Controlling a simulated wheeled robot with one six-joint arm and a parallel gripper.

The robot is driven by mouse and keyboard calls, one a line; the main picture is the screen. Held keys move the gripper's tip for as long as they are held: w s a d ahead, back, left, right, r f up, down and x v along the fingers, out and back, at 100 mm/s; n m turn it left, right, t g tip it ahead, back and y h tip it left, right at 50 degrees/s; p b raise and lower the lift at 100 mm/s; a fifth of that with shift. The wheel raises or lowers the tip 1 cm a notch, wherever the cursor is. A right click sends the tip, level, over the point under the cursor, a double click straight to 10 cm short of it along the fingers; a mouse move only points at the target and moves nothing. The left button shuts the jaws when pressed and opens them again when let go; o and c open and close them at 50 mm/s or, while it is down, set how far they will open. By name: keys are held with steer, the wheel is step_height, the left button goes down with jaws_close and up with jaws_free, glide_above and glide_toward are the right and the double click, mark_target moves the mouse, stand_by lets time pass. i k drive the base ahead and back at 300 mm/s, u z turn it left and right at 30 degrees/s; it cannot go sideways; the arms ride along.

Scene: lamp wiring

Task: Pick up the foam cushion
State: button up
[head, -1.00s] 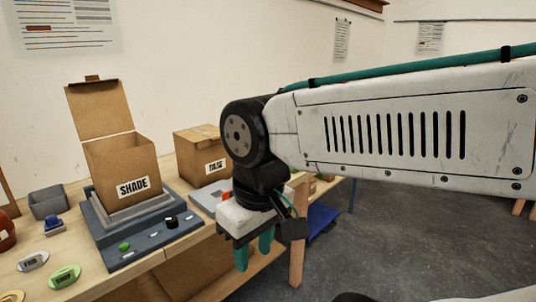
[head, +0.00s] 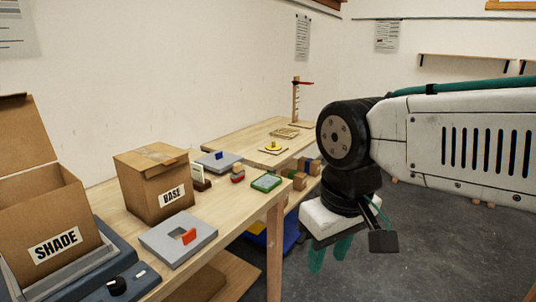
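I cannot pick out a foam cushion for certain in the head view. My gripper (head: 330,256), with teal fingers, points down over the floor to the right of the near table. Its fingers look apart, with nothing seen between them. The open cardboard box marked SHADE (head: 38,215) stands at the left on a grey-blue base (head: 115,262). Its inside bottom is hidden. A closed cardboard box marked BASE (head: 152,190) stands behind a grey plate with a red tab (head: 180,238).
The near wooden table (head: 232,222) carries a green-rimmed tray (head: 266,182) and small parts. A farther table (head: 232,138) holds a yellow piece (head: 275,147) and a wooden stand (head: 296,100). Small boxes and a blue item show below. Grey floor is open at the right.

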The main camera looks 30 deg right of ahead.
mark_target(219, 161)
steer(key=z, duration=0.4)
steer(key=i, duration=0.95)
steer(key=z, duration=1.7)
steer(key=i, duration=2.25)
steer(key=u, duration=3.35)
